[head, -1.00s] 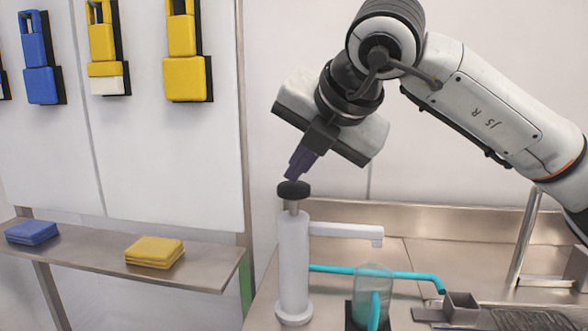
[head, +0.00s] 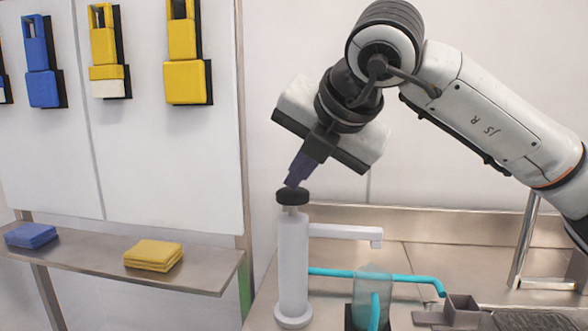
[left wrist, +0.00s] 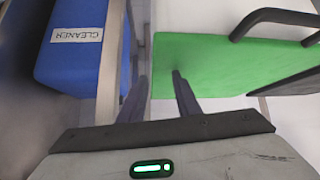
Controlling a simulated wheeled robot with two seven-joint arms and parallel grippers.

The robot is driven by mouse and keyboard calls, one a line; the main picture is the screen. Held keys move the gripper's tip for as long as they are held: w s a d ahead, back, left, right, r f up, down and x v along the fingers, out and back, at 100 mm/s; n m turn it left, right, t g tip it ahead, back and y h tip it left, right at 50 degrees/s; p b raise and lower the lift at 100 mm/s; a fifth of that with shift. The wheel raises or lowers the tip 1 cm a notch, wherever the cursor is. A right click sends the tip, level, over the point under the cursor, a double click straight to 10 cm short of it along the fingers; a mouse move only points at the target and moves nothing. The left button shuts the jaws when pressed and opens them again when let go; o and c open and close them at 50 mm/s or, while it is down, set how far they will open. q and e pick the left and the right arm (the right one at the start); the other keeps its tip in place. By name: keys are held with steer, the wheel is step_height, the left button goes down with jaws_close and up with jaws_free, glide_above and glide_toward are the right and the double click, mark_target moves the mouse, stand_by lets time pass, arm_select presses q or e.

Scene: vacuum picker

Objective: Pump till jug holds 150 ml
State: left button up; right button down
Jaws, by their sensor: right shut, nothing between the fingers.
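The white pump (head: 293,265) stands upright on the metal counter, with a black round head (head: 293,197) on a short shaft. Its white spout (head: 345,231) reaches right, its end above the translucent grey jug (head: 372,283). The jug is cut off by the lower frame edge, and I cannot read its liquid level. My right gripper (head: 292,184) is shut and empty, tilted, its tips touching the top of the black head. My left gripper (left wrist: 160,80) shows only in the left wrist view, its fingers apart with nothing visible between them.
A teal tube (head: 415,278) runs past the jug. A grey metal block (head: 461,309) and a dark grate lie to the right. A shelf (head: 205,270) at left holds blue and yellow cloths. The left wrist view shows a blue "CLEANER" container (left wrist: 75,40) and green panel (left wrist: 215,60).

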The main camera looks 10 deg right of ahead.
arm_select(q)
steer(key=shift+s+f, duration=0.45)
steer(key=shift+f, duration=0.35)
arm_select(e)
steer(key=shift+f, duration=0.3)
arm_select(q)
steer(key=shift+r+g+p, duration=0.25)
steer(key=shift+g+p, duration=0.05)
arm_select(e)
steer(key=shift+r, duration=0.4)
arm_select(q)
steer(key=shift+r+p, duration=0.4)
steer(key=shift+p, duration=0.15)
arm_select(e)
steer(key=shift+w+r, duration=0.4)
steer(key=shift+r, duration=0.35)
arm_select(q)
steer(key=shift+r+p, duration=0.35)
arm_select(e)
steer(key=shift+r, duration=0.55)
arm_select(q)
steer(key=shift+w+r+p, duration=0.15)
steer(key=shift+r+p, duration=0.35)
steer(key=shift+r, duration=0.15)
arm_select(e)
steer(key=shift+w+a+r, duration=0.1)
steer(key=shift+w+r, duration=0.05)
steer(key=shift+r, duration=0.7)
arm_select(q)
steer(key=shift+r, duration=0.1)
